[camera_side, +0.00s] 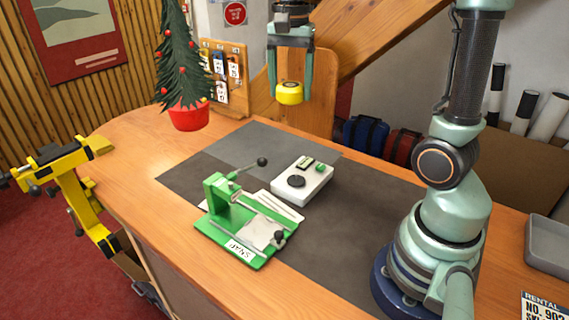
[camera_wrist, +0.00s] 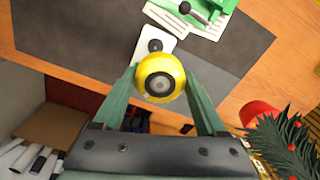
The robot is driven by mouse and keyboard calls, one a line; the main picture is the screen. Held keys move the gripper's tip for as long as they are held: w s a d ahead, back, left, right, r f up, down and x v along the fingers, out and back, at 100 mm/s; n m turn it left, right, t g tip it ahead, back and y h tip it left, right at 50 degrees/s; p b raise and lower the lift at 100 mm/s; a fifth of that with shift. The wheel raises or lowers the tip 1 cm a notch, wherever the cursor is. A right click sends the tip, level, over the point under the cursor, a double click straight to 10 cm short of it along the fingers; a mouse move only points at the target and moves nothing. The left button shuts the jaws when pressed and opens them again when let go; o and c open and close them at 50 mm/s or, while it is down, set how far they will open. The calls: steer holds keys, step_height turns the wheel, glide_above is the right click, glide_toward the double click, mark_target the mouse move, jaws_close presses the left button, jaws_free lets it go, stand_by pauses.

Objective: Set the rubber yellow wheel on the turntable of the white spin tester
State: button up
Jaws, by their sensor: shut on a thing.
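The yellow wheel (camera_side: 289,93) is held between the fingertips of my gripper (camera_side: 290,82), high above the bench. In the wrist view the yellow wheel (camera_wrist: 160,77) shows its grey hub, with a green finger of my gripper (camera_wrist: 160,85) on each side. The white spin tester (camera_side: 302,184) sits on the dark mat below, apart from the wheel. Its black round turntable (camera_side: 296,181) is bare. In the wrist view the wheel partly covers the white spin tester (camera_wrist: 148,62), and the dark turntable (camera_wrist: 155,45) shows just past the wheel's edge.
A green press (camera_side: 235,225) with a black-knobbed lever stands in front of the tester, to its left. A small potted tree (camera_side: 188,115) stands at the bench's back left. A grey tray (camera_side: 548,243) lies at the right. The mat (camera_side: 355,205) right of the tester is clear.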

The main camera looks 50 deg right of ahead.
steer(key=d+m, duration=0.1)
steer(key=d, duration=0.2)
glide_toward(297, 168)
steer(key=s+a+r, duration=0.3)
steer(key=a, duration=0.2)
steer(key=shift+f, duration=3.3)
steer(key=shift+f, duration=1.05)
steer(key=o, duration=1.4)
steer(key=shift+r, duration=0.1)
step_height(297, 168, up, 11)
steer(key=shift+r, duration=0.2)
